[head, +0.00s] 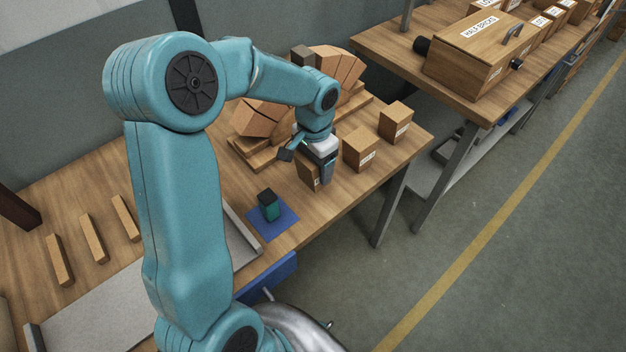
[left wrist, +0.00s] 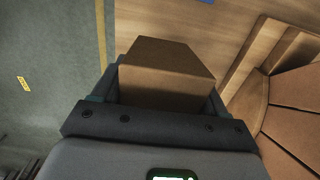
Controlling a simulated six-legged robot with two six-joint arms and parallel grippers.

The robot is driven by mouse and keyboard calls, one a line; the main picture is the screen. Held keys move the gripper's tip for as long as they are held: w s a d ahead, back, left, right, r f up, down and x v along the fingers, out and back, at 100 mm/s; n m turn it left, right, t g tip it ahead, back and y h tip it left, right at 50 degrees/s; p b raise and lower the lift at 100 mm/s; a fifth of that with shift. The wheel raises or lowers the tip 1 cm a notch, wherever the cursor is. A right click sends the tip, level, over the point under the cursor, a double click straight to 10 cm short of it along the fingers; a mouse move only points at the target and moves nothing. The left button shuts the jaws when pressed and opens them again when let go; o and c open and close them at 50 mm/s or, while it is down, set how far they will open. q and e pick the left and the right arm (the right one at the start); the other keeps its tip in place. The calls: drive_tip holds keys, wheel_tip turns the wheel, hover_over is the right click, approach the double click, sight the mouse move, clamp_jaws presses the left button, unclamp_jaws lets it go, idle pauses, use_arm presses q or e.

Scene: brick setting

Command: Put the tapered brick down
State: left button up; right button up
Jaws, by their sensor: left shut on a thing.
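The tapered brick (left wrist: 165,75) is brown and wedge-like in the left wrist view, held between the fingers of my left gripper (left wrist: 158,92). In the head view the brick (head: 309,174) shows partly behind my left gripper (head: 325,170), low over or on the wooden table near its front edge. I cannot tell whether it touches the table. My left gripper is shut on it. My right gripper is not in view.
Two labelled bricks (head: 361,149) (head: 396,122) stand just right of the gripper. An arch of bricks on a wooden form (head: 258,150) stands behind it. A small dark green block (head: 268,204) sits on a blue mat (head: 285,220). A second table (head: 405,58) holds a wooden box (head: 475,52).

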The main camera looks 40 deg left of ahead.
use_arm(q)
wheel_tip(320, 180, down, 2)
drive_tip(key=shift+w+a+f, duration=0.1)
drive_tip(key=f, duration=0.3)
drive_tip(key=shift+s+f, duration=0.2)
drive_tip(key=shift+f, duration=0.05)
drive_tip(key=shift+w+f, duration=0.2)
drive_tip(key=shift+f, duration=0.2)
drive_tip(key=shift+s+r, duration=0.1)
drive_tip(key=shift+s, duration=0.05)
drive_tip(key=o, duration=1.3)
drive_tip(key=shift+f, duration=0.2)
drive_tip(key=shift+c, duration=0.2)
drive_tip(key=shift+r, duration=0.1)
